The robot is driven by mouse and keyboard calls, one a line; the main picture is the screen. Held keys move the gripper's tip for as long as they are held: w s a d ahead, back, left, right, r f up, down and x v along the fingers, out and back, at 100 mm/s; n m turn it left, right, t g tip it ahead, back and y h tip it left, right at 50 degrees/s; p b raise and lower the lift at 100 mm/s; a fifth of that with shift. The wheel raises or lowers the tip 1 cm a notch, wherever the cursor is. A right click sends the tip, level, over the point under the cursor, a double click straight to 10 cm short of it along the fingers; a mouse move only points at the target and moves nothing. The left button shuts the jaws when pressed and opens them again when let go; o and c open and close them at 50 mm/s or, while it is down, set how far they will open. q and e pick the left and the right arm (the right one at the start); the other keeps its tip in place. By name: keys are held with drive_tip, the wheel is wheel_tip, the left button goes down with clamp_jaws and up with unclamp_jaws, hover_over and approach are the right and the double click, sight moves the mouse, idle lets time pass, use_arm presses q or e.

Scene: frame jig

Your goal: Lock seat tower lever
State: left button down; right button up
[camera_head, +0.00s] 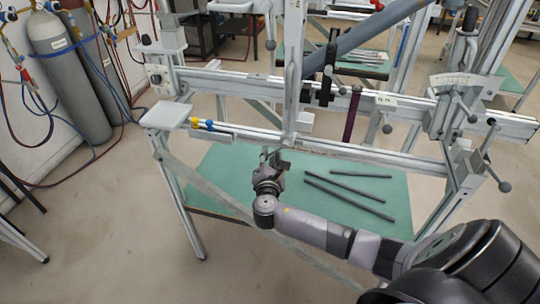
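The frame jig (235,85) is a silvery aluminium rig with long horizontal rails. A tall upright post (293,65), which looks like the seat tower, crosses the rails near the middle. A small lever with a dark knob (270,45) is beside this post near its upper part. My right arm reaches in from the lower right. Its gripper (272,162) is just below the lower rail, near the foot of the post. The fingers are small and partly blend with the jig, so their opening and any contact with a lever cannot be told. My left gripper is out of view.
A green table (225,172) below the jig holds several dark tubes (348,189). A grey tube (365,35) slants above the rails beside a black clamp (328,72). A right tower (465,85) carries a scale and ball-ended levers. Gas cylinders (65,75) stand at left.

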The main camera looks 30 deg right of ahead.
drive_tip(key=shift+r, duration=0.1)
drive_tip(key=v, duration=1.2)
drive_tip(key=s+f+m+g+y, duration=0.2)
drive_tip(key=s+f+g, duration=0.15)
drive_tip(key=f, duration=0.75)
drive_tip(key=s+f+m+g+y, duration=0.2)
drive_tip(key=s+f, duration=0.3)
drive_tip(key=f, duration=0.7)
drive_tip(key=s+f+m+g+y, duration=0.15)
drive_tip(key=s+f, duration=0.25)
drive_tip(key=f, duration=0.7)
drive_tip(key=s+a+f+m+g+y, duration=0.1)
drive_tip(key=s+f+m, duration=0.3)
drive_tip(key=s, duration=0.6)
drive_tip(key=s+a+f+m+g+y, duration=0.2)
drive_tip(key=s+a+f+m, duration=0.2)
drive_tip(key=s, duration=0.6)
drive_tip(key=s+a+f+m+g+y, duration=0.1)
drive_tip(key=s+f+m, duration=0.3)
drive_tip(key=s+f, duration=0.4)
drive_tip(key=shift+s+a+g+y, duration=0.35)
drive_tip(key=shift+s+a+g, duration=0.4)
drive_tip(key=shift+s, duration=0.2)
